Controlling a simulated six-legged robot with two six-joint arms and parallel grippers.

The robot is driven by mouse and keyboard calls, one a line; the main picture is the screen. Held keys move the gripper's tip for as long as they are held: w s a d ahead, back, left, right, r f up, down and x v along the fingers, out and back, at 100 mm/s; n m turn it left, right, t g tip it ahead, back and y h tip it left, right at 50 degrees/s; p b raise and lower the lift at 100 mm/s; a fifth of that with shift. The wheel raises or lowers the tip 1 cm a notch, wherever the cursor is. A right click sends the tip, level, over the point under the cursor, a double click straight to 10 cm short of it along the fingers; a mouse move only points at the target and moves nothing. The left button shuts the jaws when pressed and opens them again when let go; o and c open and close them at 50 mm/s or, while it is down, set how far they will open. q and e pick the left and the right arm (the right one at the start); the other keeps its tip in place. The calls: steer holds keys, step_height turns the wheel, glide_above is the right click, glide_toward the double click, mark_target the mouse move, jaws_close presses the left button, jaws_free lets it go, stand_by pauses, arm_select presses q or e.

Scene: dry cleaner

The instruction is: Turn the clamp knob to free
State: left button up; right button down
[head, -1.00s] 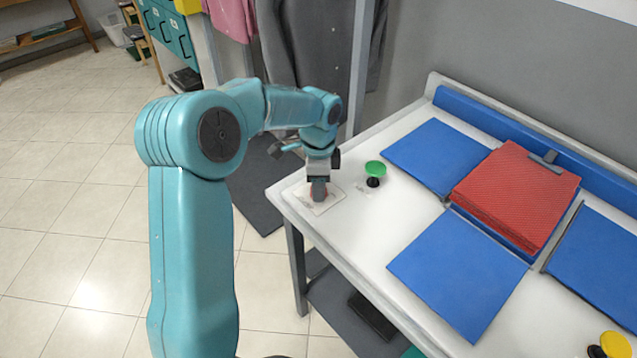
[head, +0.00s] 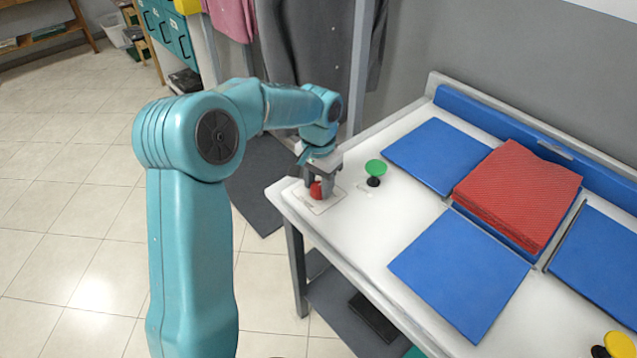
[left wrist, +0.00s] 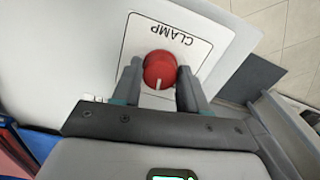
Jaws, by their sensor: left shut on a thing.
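The clamp knob (head: 316,189) is a red round knob on a white plate (head: 327,205) at the table's near left corner. In the left wrist view the knob (left wrist: 160,68) has a white line pointing toward the bottom of the picture. The plate (left wrist: 140,30) reads CLAMP upside down, with part of a word starting with F at its lower left; the rest is hidden. My left gripper (head: 321,188) points down and is shut on the knob, one finger on each side, as the left wrist view (left wrist: 158,80) shows. My right gripper is not in view.
A green button (head: 375,167) on a black base stands just right of the plate. Blue folding panels (head: 460,270) and a red folded cloth (head: 515,190) cover the table's right part. A yellow button (head: 617,345) is at lower right. Clothes hang behind.

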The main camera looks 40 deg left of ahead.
mark_target(318, 186)
arm_select(q)
steer(key=n, duration=0.7)
steer(key=shift+b, duration=0.4)
stand_by(0.3)
steer(key=o, duration=1.1)
steer(key=shift+c, duration=0.2)
step_height(318, 186, up, 16)
steer(key=p, duration=0.2)
steer(key=shift+r, duration=0.2)
steer(key=shift+s, duration=0.15)
